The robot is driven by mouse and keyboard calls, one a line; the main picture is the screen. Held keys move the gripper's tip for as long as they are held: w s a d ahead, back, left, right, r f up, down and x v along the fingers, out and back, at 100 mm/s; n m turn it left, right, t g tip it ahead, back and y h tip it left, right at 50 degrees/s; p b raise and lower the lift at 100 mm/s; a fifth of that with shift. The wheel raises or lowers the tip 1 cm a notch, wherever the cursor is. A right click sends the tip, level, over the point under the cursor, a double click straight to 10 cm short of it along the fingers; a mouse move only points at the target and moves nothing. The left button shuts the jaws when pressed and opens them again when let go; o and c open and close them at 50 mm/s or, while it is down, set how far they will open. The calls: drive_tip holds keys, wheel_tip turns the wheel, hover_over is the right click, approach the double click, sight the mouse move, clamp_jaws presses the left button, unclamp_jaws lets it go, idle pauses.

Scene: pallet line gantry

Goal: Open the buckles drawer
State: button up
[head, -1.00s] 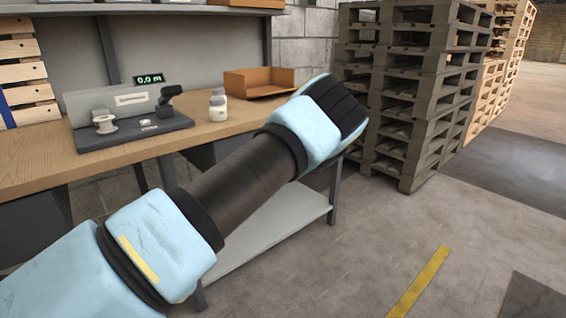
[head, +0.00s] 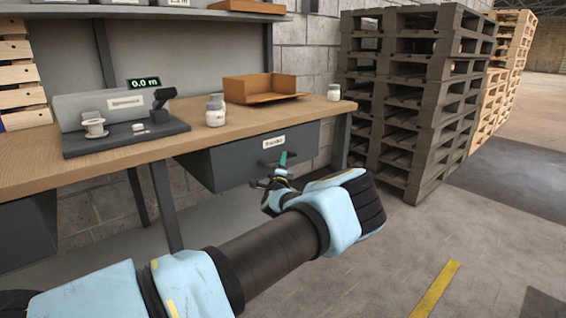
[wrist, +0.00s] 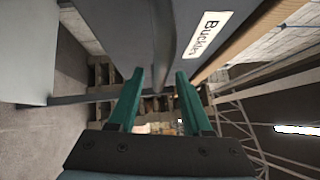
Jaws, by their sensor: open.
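The buckles drawer (head: 238,163) is a dark grey box under the right part of the bench, with a white label on its front. It looks shut. In the wrist view its front (wrist: 118,28) is close, and the label reads "Buckles" (wrist: 206,34). The handle (wrist: 163,45) shows there as a dark bar, lined up with the gap between my fingers. My gripper (wrist: 160,78) has two green fingers, open and empty. In the head view my gripper (head: 281,164) is at the drawer front, by the handle; I cannot tell whether it touches.
The wooden bench (head: 120,158) carries a scale (head: 125,125), white jars (head: 215,113) and an orange-brown tray (head: 255,89). A second grey drawer (head: 28,230) is at the left. Stacked pallets (head: 415,100) stand right of the bench. The floor in front is clear.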

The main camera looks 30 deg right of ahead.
drive_tip(key=shift+x, duration=0.8)
drive_tip(key=shift+c, duration=0.2)
clamp_jaws()
idle(0.8)
